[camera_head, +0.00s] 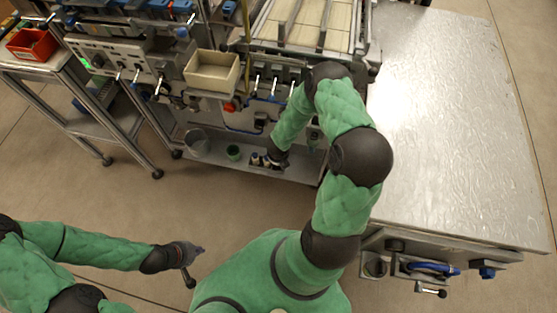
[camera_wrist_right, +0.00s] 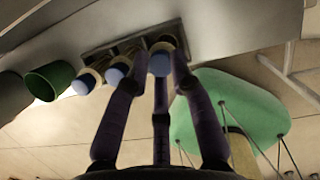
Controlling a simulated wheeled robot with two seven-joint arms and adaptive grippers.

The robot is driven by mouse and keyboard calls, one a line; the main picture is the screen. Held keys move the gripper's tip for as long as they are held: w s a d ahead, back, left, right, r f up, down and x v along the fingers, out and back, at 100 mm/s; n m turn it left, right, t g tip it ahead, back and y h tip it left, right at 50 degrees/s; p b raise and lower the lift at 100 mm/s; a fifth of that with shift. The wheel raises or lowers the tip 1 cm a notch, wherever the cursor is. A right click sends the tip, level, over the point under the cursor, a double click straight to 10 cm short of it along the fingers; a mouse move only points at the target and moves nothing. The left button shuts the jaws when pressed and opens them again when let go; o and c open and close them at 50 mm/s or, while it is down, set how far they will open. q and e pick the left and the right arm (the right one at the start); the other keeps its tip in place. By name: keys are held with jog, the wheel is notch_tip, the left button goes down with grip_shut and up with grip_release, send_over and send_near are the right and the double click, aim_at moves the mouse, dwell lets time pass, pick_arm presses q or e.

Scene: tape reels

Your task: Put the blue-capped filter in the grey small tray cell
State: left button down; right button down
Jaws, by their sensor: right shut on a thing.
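A small grey tray (camera_wrist_right: 95,54) hangs in the upper part of the right wrist view, its cells partly hidden by what stands in them. A blue-capped filter (camera_wrist_right: 160,66) is between the fingers of my right gripper (camera_wrist_right: 158,75), which is shut on it at the tray's right end. I cannot tell whether its base rests in the cell. Two more pale-blue-capped filters (camera_wrist_right: 116,73) (camera_wrist_right: 83,85) are to its left. In the head view the tray (camera_head: 262,170) is on the low shelf, partly hidden by my right gripper (camera_head: 272,160). My left gripper (camera_head: 197,265) is open and empty, away from the tray.
A green cup (camera_head: 233,153) and a grey bucket (camera_head: 196,142) stand left of the tray on the low shelf (camera_head: 298,172). A beige bin (camera_head: 212,72) is above. A large metal table (camera_head: 450,120) is at right.

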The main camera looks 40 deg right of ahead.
jog(key=shift+f, duration=0.1)
jog(key=c, duration=1.1)
grip_release()
